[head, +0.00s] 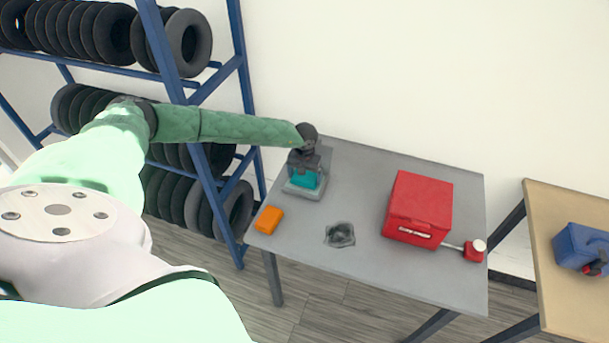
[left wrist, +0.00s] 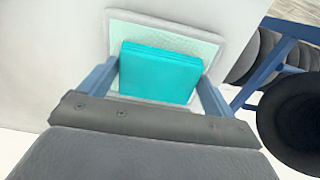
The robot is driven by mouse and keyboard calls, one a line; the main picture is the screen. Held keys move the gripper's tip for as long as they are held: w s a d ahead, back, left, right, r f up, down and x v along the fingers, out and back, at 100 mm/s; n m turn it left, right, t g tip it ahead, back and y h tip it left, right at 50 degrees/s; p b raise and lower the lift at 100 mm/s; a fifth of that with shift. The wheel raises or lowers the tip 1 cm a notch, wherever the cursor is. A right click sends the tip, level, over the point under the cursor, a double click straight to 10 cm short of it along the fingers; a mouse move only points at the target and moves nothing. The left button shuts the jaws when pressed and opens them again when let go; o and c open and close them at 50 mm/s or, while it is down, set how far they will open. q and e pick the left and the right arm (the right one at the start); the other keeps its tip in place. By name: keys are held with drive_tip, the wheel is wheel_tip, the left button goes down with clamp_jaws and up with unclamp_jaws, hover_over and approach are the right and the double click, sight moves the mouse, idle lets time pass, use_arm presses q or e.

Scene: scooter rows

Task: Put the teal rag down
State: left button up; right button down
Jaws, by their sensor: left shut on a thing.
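The teal rag (head: 305,179) is a folded block at the back left of the grey table. My left gripper (head: 305,170) comes down over it from above and is shut on it. In the left wrist view the rag (left wrist: 160,72) sits between the two blue-grey fingers of my left gripper (left wrist: 158,80). A pale, shallow square tray (head: 292,189) lies under the rag; its rim (left wrist: 222,48) shows around the rag in the left wrist view. I cannot tell whether the rag touches the tray. My right gripper is not in view.
On the grey table (head: 350,280) are an orange block (head: 268,219), a crumpled grey rag (head: 340,235), a red box (head: 420,205) and a small red can with a white top (head: 474,250). A blue tyre rack (head: 222,75) stands left; a wooden table (head: 560,300) stands right.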

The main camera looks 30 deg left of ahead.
sight(304, 177)
use_arm(q)
drive_tip(key=o, duration=0.7)
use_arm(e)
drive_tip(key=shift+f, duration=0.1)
use_arm(q)
drive_tip(key=shift+r, duration=0.15)
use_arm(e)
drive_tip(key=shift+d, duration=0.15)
use_arm(q)
wheel_tip(304, 177, up, 6)
drive_tip(key=b, duration=0.3)
drive_tip(key=shift+f, duration=0.25)
wheel_tip(304, 177, up, 6)
drive_tip(key=b, duration=0.2)
drive_tip(key=shift+r, duration=0.2)
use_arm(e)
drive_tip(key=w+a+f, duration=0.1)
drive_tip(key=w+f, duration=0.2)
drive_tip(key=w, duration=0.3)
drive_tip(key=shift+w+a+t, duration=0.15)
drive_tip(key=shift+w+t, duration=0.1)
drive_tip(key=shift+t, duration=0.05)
